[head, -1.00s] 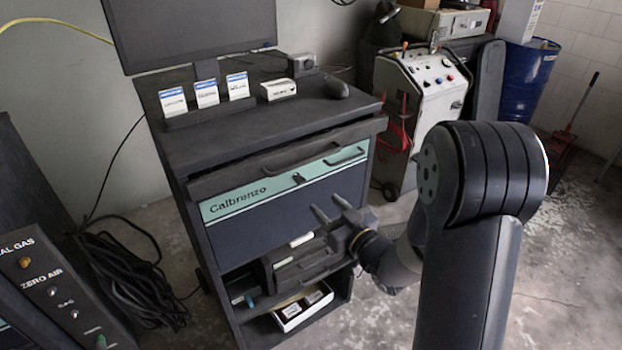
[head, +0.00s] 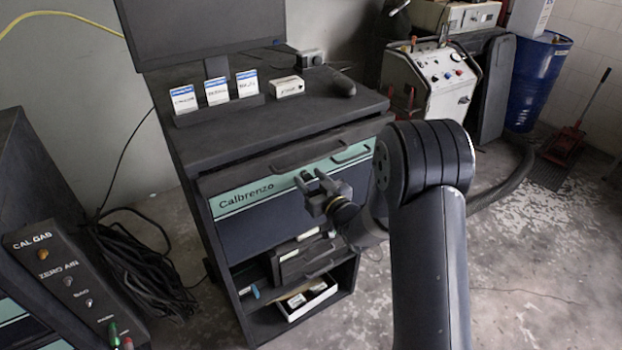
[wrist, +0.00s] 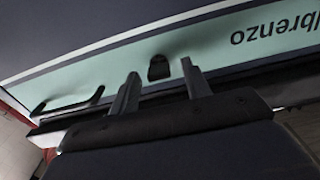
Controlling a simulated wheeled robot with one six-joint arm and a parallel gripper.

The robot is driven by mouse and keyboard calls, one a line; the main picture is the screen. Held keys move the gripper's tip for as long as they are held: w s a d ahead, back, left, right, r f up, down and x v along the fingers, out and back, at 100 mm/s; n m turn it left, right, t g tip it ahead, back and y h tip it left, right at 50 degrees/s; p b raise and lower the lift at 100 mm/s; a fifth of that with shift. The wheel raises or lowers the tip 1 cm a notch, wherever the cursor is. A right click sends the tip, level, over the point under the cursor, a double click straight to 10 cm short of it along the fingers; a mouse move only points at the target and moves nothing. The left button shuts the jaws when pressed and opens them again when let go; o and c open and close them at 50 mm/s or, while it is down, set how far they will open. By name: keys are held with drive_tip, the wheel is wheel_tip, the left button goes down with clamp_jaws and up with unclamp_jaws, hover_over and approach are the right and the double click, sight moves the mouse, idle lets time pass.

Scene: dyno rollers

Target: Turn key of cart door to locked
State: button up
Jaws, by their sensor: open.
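The cart (head: 180,150) is dark with a teal strip (head: 245,197) lettered "Calbrenzo" across its door front. The key (wrist: 158,68) is a small dark piece on the teal strip in the wrist view, just beyond and between my fingertips; its exact turn angle is hard to read. My gripper (head: 308,187) is open in front of the strip and largely hides the key in the head view. In the wrist view my gripper (wrist: 158,80) shows two separated fingers pointing at the strip, with nothing between them. I cannot tell whether a finger touches the strip.
A dark handle (wrist: 70,103) sits on the strip beside the key, and a drawer handle (head: 300,150) juts out above. An open shelf (head: 275,325) below holds boxes. A black panel box (head: 65,265) stands at left.

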drive_tip(key=shift+c, duration=0.2)
drive_tip(key=c, duration=0.9)
drive_tip(key=shift+c, duration=0.2)
